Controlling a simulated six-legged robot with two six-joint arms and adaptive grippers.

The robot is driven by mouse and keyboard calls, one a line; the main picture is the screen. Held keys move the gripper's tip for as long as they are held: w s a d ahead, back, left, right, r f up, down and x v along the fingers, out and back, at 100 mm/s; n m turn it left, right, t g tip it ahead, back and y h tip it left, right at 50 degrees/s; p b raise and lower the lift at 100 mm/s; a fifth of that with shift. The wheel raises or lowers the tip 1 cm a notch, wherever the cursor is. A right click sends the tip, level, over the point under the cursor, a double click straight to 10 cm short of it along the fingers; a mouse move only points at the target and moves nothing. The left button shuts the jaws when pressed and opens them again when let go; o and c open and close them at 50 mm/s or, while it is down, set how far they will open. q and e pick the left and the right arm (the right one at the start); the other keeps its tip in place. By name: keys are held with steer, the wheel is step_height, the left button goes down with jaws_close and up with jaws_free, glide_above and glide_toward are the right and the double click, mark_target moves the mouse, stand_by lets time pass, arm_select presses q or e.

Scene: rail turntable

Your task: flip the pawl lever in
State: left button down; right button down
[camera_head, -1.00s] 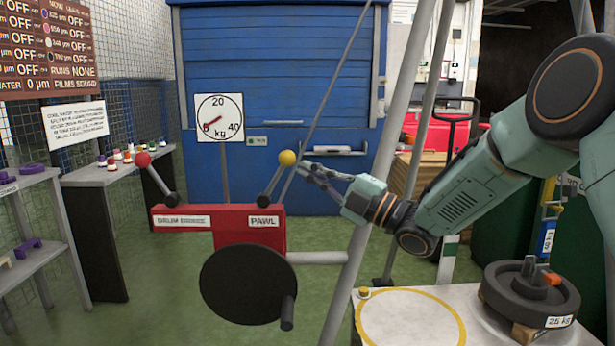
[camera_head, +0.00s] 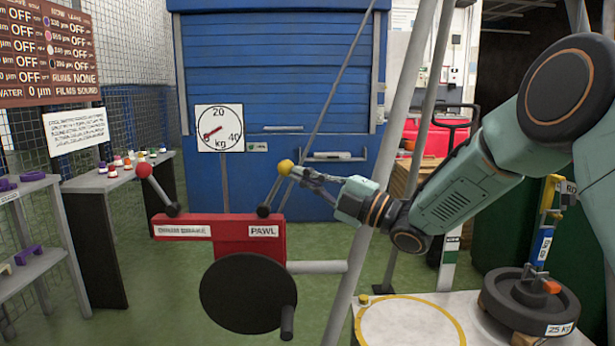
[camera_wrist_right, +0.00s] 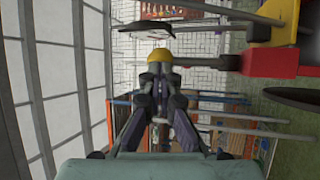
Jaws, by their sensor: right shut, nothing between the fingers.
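The pawl lever is a short grey rod with a yellow ball knob (camera_head: 286,167), on the red winch box (camera_head: 251,239) at the PAWL label (camera_head: 264,231). It leans up and to the right. My right gripper (camera_head: 295,171) is shut with nothing between its fingers, and its tips are at the right side of the yellow knob, seemingly touching it. In the right wrist view the knob (camera_wrist_right: 160,55) sits just beyond the closed fingertips (camera_wrist_right: 160,72). A second lever with a red knob (camera_head: 143,170) stands at the drum brake label and leans left. My left gripper is not in view.
A black drum disc with a crank handle (camera_head: 248,293) is in front of the winch box. A dial gauge (camera_head: 220,128) marked in kg stands behind. Grey slanted poles (camera_head: 392,150) rise close to my right arm. A 25 kg weight (camera_head: 530,300) rests on the table at lower right.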

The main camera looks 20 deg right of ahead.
steer(key=shift+r, duration=0.15)
steer(key=w+a+r+n+g+h+p, duration=0.3)
steer(key=a+n+g+h+p, duration=0.2)
steer(key=p, duration=1.7)
steer(key=shift+a+r+g+h, duration=0.15)
steer(key=shift+a+g+h, duration=0.55)
steer(key=shift+a+h, duration=1.35)
steer(key=shift+a+y, duration=0.45)
steer(key=shift+a, duration=0.15)
steer(key=shift+s+r, duration=0.1)
steer(key=shift+r, duration=0.05)
